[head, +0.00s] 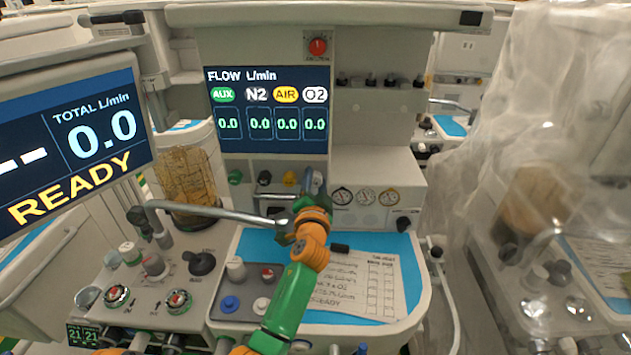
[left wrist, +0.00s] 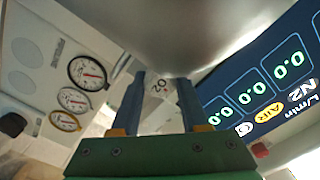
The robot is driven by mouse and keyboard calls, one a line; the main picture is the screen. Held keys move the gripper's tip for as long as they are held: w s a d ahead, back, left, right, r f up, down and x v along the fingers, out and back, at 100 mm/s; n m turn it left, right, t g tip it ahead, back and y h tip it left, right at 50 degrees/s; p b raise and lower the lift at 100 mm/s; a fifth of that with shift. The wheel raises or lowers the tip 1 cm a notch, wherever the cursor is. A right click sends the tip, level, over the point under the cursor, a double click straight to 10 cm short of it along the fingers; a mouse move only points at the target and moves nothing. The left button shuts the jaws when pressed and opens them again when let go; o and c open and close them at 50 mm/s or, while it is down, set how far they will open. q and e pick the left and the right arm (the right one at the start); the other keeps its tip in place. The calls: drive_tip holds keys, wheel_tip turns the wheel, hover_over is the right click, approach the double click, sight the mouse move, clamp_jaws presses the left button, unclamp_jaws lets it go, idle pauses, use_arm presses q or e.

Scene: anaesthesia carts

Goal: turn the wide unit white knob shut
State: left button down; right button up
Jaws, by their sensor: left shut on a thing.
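The white knob, marked O2, shows in the left wrist view (left wrist: 159,87) between my two fingers. In the head view it is at the right end of the knob row under the flow screen, mostly hidden by my gripper. My left gripper (head: 313,187) is shut on it; its fingers also show in the left wrist view (left wrist: 158,104). The flow screen (head: 268,110) reads 0.0 under AUX, N2, AIR and O2. The green knob (head: 235,177), black knob (head: 264,178) and yellow knob (head: 290,177) sit to the left. My right gripper is not in view.
A metal bar (head: 215,212) reaches from the left to near my gripper. Three gauges (head: 365,197) are right of the knobs. A paper sheet (head: 360,283) lies on the blue mat (head: 262,246) below. A plastic-covered unit (head: 545,150) stands at the right.

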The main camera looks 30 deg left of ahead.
use_arm(q)
drive_tip(key=c, duration=0.8)
unclamp_jaws()
drive_tip(key=shift+o, duration=0.6)
drive_tip(key=shift+w+a+f, duration=0.1)
drive_tip(key=shift+a, duration=0.05)
drive_tip(key=v, duration=0.7)
drive_tip(key=shift+b, duration=0.4)
